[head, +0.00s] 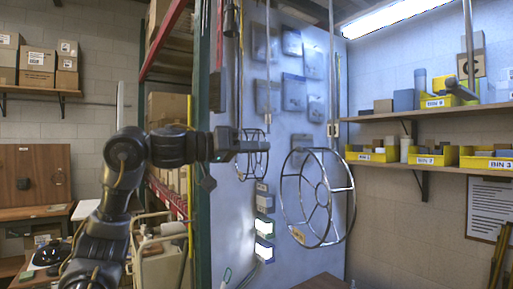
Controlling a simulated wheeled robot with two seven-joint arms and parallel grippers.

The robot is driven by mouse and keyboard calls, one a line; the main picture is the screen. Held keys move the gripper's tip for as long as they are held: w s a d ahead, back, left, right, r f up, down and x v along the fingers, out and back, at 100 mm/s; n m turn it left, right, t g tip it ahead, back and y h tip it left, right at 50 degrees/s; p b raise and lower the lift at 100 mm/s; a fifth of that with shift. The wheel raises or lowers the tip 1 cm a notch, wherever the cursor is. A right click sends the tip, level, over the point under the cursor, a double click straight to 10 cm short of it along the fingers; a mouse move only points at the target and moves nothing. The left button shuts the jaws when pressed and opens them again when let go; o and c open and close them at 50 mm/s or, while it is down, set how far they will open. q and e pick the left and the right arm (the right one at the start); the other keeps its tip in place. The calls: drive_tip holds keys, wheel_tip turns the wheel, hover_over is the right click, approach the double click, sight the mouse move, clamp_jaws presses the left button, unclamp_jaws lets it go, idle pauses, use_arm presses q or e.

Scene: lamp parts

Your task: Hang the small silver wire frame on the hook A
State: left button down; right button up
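The small silver wire frame (254,165) is in the middle of the head view, in front of the pale blue panel. My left gripper (258,145) reaches in from the left and appears shut on the frame's upper part. The frame's lower wires hang below the fingers. A thin rod (268,70) hangs down just above the frame, and another rod (241,70) hangs to its left. I read no letter A on either, and cannot tell whether the frame touches one. My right gripper is out of view.
A large silver wire frame (284,205) hangs to the right below a long rod (332,70). Shelves with yellow bins (435,156) line the right wall. A green rack post (202,200) stands behind my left arm. A sign with C (472,66) hangs at upper right.

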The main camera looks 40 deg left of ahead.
use_arm(q)
drive_tip(key=c, duration=1.5)
unclamp_jaws()
drive_tip(key=shift+c, duration=0.2)
drive_tip(key=shift+s+a, duration=0.1)
drive_tip(key=shift+s+a, duration=0.15)
drive_tip(key=shift+s, duration=0.1)
drive_tip(key=b+v, duration=0.2)
drive_tip(key=v, duration=0.8)
drive_tip(key=shift+b, duration=0.3)
